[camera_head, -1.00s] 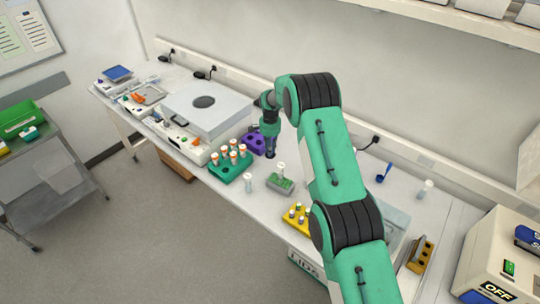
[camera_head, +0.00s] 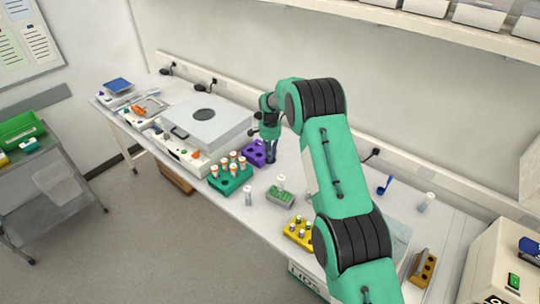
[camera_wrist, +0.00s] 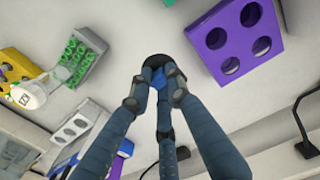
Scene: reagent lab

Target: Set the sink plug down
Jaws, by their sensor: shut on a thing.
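My gripper (camera_head: 271,157) is low over the white bench, just right of the purple rack (camera_head: 257,151). In the wrist view my gripper's fingers (camera_wrist: 157,88) close together on a dark round piece, which I take to be the sink plug (camera_wrist: 154,59). A bit of blue shows between the fingertips. The plug's dark rim shows beyond the tips against the pale bench top; the fingers cover the rest. I cannot tell whether it touches the bench. The plug is not discernible in the head view.
The purple rack (camera_wrist: 216,48) with empty holes is close by. A green rack (camera_head: 232,181) of orange-capped tubes, a grey-green block (camera_head: 280,196), a standing vial (camera_head: 248,197) and a yellow rack (camera_head: 299,234) are nearer the front edge. A balance-like white box (camera_head: 205,116) stands left.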

